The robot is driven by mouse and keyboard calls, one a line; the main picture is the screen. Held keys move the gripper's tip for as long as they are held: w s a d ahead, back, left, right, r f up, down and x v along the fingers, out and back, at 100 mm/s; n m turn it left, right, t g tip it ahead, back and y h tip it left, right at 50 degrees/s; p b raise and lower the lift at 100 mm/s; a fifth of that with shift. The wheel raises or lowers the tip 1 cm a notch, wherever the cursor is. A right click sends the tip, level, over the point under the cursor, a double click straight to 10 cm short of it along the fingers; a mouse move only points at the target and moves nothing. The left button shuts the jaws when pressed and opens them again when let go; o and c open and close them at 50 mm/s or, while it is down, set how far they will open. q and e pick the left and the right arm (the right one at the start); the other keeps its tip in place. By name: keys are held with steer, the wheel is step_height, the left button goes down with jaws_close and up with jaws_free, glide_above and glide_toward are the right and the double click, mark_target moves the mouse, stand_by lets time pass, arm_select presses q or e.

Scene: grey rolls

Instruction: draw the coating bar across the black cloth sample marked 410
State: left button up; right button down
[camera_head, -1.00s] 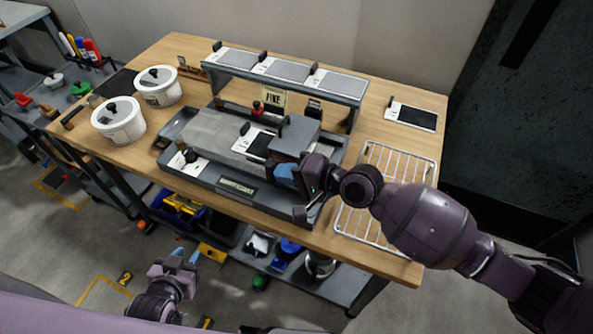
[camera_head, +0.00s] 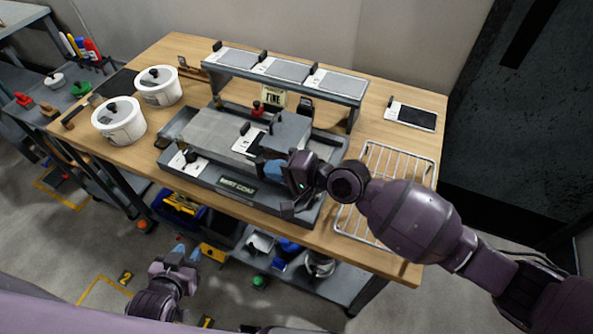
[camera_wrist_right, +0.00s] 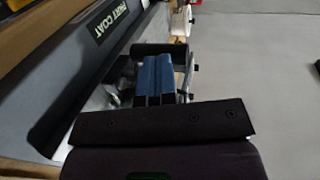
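The coating machine's grey bed (camera_head: 215,130) sits mid-table. A sample with a white label (camera_head: 243,141) lies on it; its number is too small to read, and its dark cloth is largely hidden by my right gripper. A grey block (camera_head: 288,128) stands on the bed just right of the label. My right gripper (camera_head: 268,166) is at the bed's front side. In the right wrist view its blue fingers (camera_wrist_right: 153,78) are close together at a dark bar (camera_wrist_right: 160,48), apparently the coating bar's grip. My left gripper (camera_head: 187,254) is open and empty, low in front of the table.
A rack with several grey samples (camera_head: 282,69) stands behind the bed. Two white lidded pots (camera_head: 119,121) are at the left. A wire rack (camera_head: 405,165) and another dark sample (camera_head: 415,116) are at the right. A lower shelf holds bins.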

mark_target(264, 164)
steer(key=shift+w+a, duration=0.25)
steer(key=shift+a, duration=0.6)
steer(key=shift+w+a, duration=0.3)
steer(key=shift+a, duration=0.55)
steer(key=shift+w+a, duration=0.15)
steer(key=shift+a, duration=0.3)
steer(key=shift+w+a, duration=0.15)
steer(key=shift+a, duration=0.35)
steer(key=shift+w+a, duration=0.3)
steer(key=shift+a, duration=0.65)
steer(key=shift+w+a+b, duration=0.15)
steer(key=shift+w+a, duration=0.05)
steer(key=shift+a, duration=0.3)
steer(key=shift+w+a+b, duration=0.15)
steer(key=shift+a, duration=0.3)
steer(key=shift+d, duration=0.1)
